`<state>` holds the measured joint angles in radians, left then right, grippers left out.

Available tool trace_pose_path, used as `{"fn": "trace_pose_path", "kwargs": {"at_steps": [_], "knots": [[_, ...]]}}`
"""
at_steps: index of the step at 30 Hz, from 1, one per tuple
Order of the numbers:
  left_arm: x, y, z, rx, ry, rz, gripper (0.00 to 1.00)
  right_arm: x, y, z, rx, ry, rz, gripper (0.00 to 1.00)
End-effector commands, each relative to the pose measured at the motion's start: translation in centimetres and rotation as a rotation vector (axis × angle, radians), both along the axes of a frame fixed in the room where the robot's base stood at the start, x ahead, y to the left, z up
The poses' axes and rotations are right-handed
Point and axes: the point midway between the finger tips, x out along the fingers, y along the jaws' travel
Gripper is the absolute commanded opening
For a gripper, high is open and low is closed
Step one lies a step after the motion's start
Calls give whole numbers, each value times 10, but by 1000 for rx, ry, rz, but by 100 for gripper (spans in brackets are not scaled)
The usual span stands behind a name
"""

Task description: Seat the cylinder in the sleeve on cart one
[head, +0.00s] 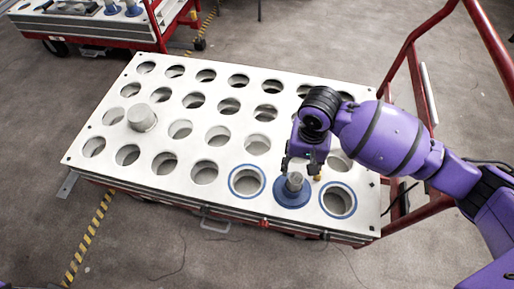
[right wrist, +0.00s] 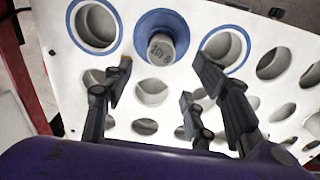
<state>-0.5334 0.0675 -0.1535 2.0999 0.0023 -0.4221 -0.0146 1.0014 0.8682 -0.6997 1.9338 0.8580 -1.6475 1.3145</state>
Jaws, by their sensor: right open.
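A grey cylinder (head: 295,182) stands in a blue flanged sleeve (head: 291,199) in the near row of the white holed top of the near cart. In the right wrist view, the cylinder (right wrist: 161,48) shows a marked end face inside the blue ring of the sleeve (right wrist: 171,19). How deep it sits is hard to tell. My right gripper (head: 301,171) is just behind and above the cylinder, with its fingers apart. In the right wrist view its fingers (right wrist: 162,66) are spread, with nothing between them, and the cylinder lies beyond the tips. My left gripper is not in view.
Another grey cylinder (head: 142,118) stands on the left part of the white top (head: 222,130). Blue rings mark holes on both sides of the sleeve. A red frame (head: 424,90) rises on the right. A second cart (head: 110,32) with blue sleeves stands at the back left.

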Motion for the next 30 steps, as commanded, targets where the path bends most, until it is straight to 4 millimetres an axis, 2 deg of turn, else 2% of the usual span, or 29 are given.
{"fn": "trace_pose_path", "kwargs": {"at_steps": [6, 11, 14, 17, 21, 24, 27, 30], "knots": [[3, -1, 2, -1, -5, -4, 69, -1, 0, 11, -1, 3, -1, 52], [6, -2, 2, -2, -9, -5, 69, -1, 0, 11, 0, 2, 0, 52], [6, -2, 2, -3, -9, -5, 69, -7, 5, 3, 20, 4, 12, 52], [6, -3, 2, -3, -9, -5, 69, -26, 22, -20, 90, 1, 55, 52], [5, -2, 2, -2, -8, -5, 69, -72, 60, -65, 256, -50, 136, 52], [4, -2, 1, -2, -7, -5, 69, -105, 80, -91, 358, -130, 174, 52], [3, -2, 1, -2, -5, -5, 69, -135, 87, -109, 412, -230, 191, 52], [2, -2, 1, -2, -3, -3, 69, -166, 79, -122, 410, -333, 198, 52]]}}
